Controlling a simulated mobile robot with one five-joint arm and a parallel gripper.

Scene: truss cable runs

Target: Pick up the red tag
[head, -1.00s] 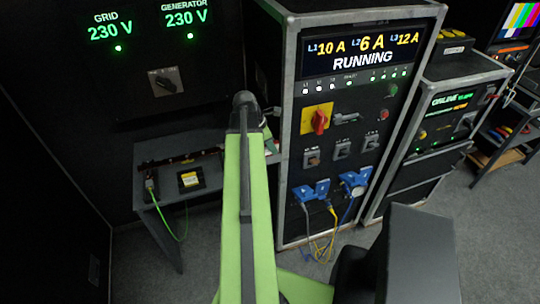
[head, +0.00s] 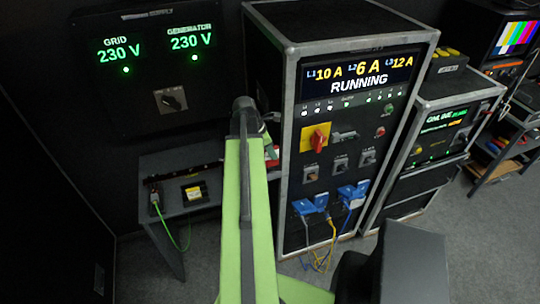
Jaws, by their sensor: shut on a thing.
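My green arm reaches up the middle of the head view to a dark joint at its top. The arm hides what lies behind it, and my gripper's fingers cannot be made out. A small red thing (head: 272,154), perhaps the red tag, shows just right of the arm, beside the tall cabinet's left edge. It is partly hidden, and I cannot tell whether it is held or resting on something.
The tall rack cabinet (head: 292,170) with a red rotary switch (head: 317,138) and blue plugs (head: 312,204) stands right of my arm. A low dark table (head: 205,207) with a yellow-labelled box (head: 193,192) stands left.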

